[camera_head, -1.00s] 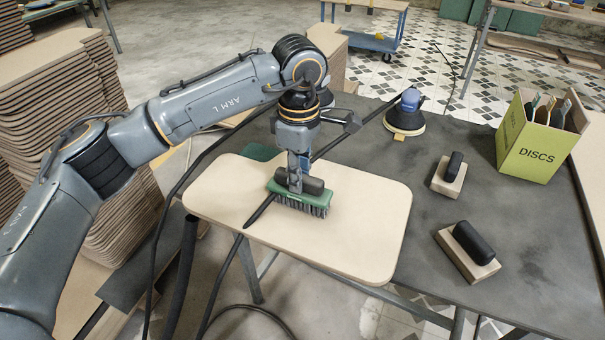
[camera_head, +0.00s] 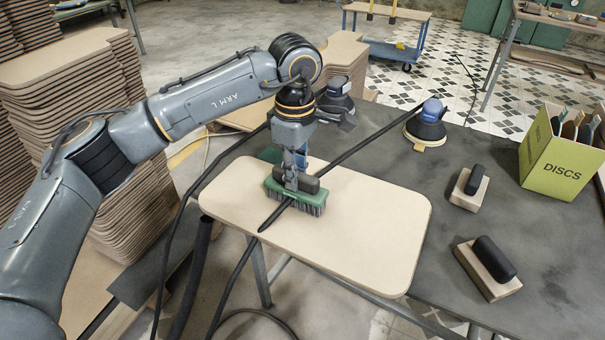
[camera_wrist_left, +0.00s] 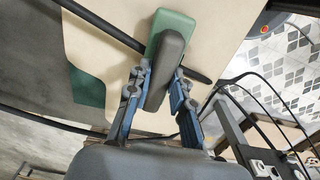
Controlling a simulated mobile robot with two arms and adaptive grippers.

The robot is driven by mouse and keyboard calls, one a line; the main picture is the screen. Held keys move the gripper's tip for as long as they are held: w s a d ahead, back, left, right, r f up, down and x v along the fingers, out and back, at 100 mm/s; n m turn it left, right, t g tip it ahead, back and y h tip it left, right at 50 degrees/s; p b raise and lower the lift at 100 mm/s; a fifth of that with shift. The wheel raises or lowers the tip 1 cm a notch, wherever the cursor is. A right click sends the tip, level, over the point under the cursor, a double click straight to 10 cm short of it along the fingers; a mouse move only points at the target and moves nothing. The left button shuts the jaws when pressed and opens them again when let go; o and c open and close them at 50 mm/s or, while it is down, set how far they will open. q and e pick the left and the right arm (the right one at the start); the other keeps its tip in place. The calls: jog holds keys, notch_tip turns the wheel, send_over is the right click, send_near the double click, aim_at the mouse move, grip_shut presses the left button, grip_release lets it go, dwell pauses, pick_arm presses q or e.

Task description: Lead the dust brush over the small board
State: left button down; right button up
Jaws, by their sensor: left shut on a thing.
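The small board (camera_head: 350,240) is a pale, rounded rectangle lying on the dark table, its near edge jutting past the table's edge. The dust brush has a green body (camera_head: 318,197), dark bristles and a dark grip. It is over the left part of the board, bristles down; I cannot tell whether they touch. My left gripper (camera_head: 291,180) is shut on the brush's grip from above. In the left wrist view the blue-grey fingers (camera_wrist_left: 157,100) flank the dark grip (camera_wrist_left: 166,70). My right gripper is not in view.
A black hose with a pointed end crosses the board under the brush. Two sanding blocks (camera_head: 488,270), a blue sander (camera_head: 428,125) and a green DISCS box (camera_head: 550,165) stand on the table (camera_head: 400,165) to the right. Stacks of curved boards (camera_head: 90,150) stand at left. The board's right part is clear.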

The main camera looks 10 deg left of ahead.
pick_arm(q)
jog(key=shift+w+a+r, duration=0.1)
jog(key=shift+w+a, duration=0.15)
jog(key=shift+a, duration=0.45)
jog(key=shift+r, duration=0.15)
jog(key=shift+r+p, duration=0.4)
jog(key=shift+r, duration=0.2)
jog(key=shift+r+p, duration=1.85)
jog(key=shift+r, duration=1.2)
jog(key=shift+w+d, duration=0.1)
